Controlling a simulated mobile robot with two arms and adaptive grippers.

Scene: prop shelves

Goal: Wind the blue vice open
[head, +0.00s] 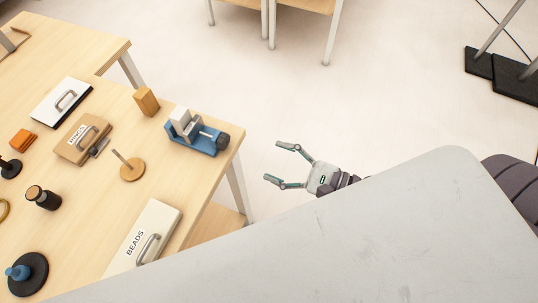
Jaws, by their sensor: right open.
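The blue vice (203,137) stands near the right edge of the wooden table, with grey jaw blocks on top and a dark round knob (223,141) at its right end. A pale block sits at its jaws; I cannot tell whether it is clamped or part of the vice. My right gripper (273,164) is open and empty, off the table to the right of the vice, its fingers pointing left toward it. It touches nothing. My left gripper is not in view.
The wooden table (190,187) also bears a wooden block (146,101), a peg on a round base (132,171), a drawer box marked BEADS (146,238), other handled boxes and several small items. A large grey surface (330,250) fills the foreground. Open floor lies right of the table.

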